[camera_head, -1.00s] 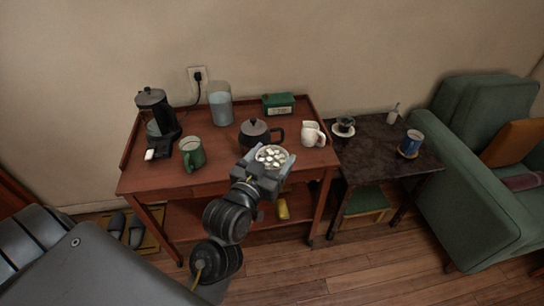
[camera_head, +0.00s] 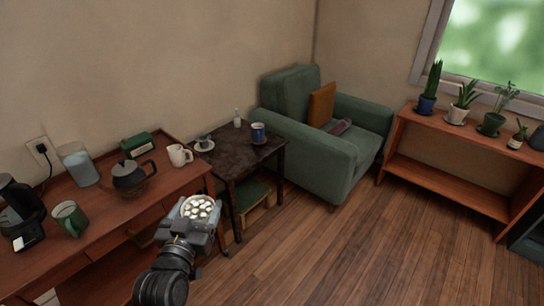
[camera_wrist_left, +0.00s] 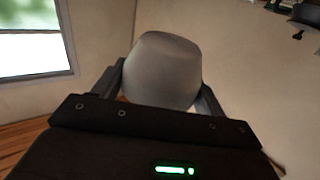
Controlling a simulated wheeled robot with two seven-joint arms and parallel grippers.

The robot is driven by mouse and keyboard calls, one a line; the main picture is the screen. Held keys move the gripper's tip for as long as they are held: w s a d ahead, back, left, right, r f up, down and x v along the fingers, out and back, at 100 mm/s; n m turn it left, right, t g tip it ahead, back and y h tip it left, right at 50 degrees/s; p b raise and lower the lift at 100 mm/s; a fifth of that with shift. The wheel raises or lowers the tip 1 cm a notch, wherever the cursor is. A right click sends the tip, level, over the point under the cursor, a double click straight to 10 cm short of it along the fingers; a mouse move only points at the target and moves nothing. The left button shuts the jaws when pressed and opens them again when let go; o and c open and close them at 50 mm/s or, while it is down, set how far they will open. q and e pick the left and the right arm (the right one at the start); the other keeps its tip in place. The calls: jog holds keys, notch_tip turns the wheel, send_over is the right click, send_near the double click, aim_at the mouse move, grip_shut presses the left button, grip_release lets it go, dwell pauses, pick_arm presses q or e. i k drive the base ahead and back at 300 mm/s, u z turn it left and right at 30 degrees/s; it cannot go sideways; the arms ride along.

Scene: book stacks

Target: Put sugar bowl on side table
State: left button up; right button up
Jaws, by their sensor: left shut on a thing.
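The sugar bowl (camera_head: 198,208), full of white cubes, is held by my left gripper (camera_head: 190,222) in front of the wooden console, its open top facing up. In the left wrist view the bowl's plain grey outside (camera_wrist_left: 166,70) sits between the two fingers, which are shut on it. The dark side table (camera_head: 236,158) stands beyond and to the right of the bowl, between the console and the armchair. On it are a cup on a saucer (camera_head: 204,145), a blue mug (camera_head: 258,132) and a small white bottle (camera_head: 237,119). My right gripper is not in view.
The wooden console (camera_head: 120,207) on the left carries a teapot (camera_head: 128,176), a white pitcher (camera_head: 179,155), a green mug (camera_head: 70,217) and a green box (camera_head: 138,145). A green armchair (camera_head: 300,150) stands right of the side table. The side table's middle and front are bare. Open floor lies ahead.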

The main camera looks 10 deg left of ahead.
aim_at(238, 159)
jog(key=z, duration=0.2)
jog(key=k, duration=0.55)
jog(key=z, duration=1.05)
jog(key=i, duration=3.2)
jog(key=u, duration=1.5)
jog(key=i, duration=1)
jog(key=u, duration=0.95)
